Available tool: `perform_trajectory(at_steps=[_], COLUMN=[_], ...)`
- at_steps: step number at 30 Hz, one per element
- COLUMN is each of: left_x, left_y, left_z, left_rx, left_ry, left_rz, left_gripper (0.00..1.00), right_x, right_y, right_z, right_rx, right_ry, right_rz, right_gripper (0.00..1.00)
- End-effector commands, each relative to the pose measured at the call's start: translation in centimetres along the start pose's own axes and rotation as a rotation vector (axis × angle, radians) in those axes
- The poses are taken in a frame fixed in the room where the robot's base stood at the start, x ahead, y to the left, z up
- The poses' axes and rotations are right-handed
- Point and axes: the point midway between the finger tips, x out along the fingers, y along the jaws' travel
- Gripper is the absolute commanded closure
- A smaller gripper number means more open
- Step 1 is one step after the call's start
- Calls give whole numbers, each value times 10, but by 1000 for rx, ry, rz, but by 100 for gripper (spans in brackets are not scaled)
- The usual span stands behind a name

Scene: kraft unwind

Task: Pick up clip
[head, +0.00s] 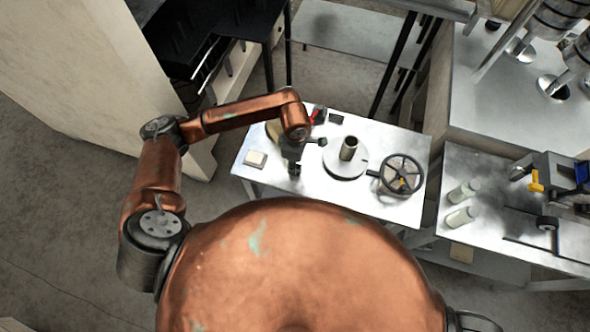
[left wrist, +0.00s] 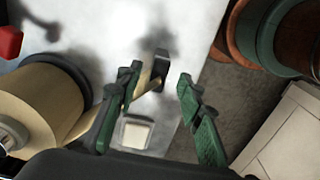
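In the left wrist view, a small dark clip-like piece (left wrist: 161,57) with a tan strip lies on the grey metal table, just beyond and between my left gripper's fingertips. My left gripper (left wrist: 160,80) is open, its green fingers apart, with the strip's near end close to the left finger. Whether they touch I cannot tell. In the head view, my left gripper (head: 293,168) points down over the table's left part and hides what is below it. My right gripper is not in view.
The table (head: 386,209) bears a white square block (head: 255,159), a round base with an upright post (head: 349,148) and a handwheel (head: 402,158). A kraft roll (left wrist: 40,92) and a red object (left wrist: 9,42) are left in the wrist view. Bottles (head: 460,217) stand on the right table.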

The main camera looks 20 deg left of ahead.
Motion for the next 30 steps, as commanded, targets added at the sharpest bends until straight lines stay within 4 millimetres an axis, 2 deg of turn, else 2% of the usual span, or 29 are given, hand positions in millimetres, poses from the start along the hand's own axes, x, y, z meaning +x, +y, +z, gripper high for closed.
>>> perform_trajectory(at_steps=[3,7,16,30], left_x=[17,34,40,40], left_y=[0,1,2,2], left_z=[-2,-1,-2,-2], left_rx=[-3,-1,-1,-1], left_ry=[-1,-3,-2,-3], left_rz=[-5,-3,-1,-1], left_gripper=[65,65,65,97], right_x=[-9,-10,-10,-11], right_y=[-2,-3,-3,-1], right_z=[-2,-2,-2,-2], right_rx=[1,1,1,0], right_ry=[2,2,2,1], right_rz=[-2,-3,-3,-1], right_gripper=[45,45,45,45])
